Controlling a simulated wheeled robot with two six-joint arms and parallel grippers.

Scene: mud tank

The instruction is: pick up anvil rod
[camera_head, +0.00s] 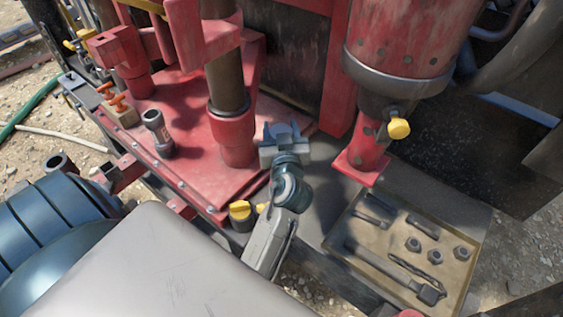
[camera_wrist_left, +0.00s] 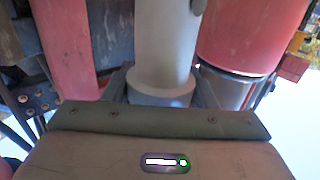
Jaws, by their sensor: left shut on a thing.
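My left gripper (camera_head: 281,131) reaches in over the dark deck just right of the red base plate. It is shut on the anvil rod, a pale grey cylinder with a wider collar at its lower end in the left wrist view (camera_wrist_left: 163,55). The dark fingers stand on both sides of the collar. In the head view only a small bluish-grey round part of the anvil rod (camera_head: 282,130) shows between the fingers. The rest of it is hidden or cannot be made out. My right gripper is not in view.
A red post (camera_head: 238,135) stands close left of the gripper. A large red cylinder (camera_head: 408,45) with a yellow knob (camera_head: 398,128) hangs to the right. A tan tray (camera_head: 345,218) with a hammer and several nuts lies at lower right. A yellow-capped fitting (camera_head: 240,211) is near my arm.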

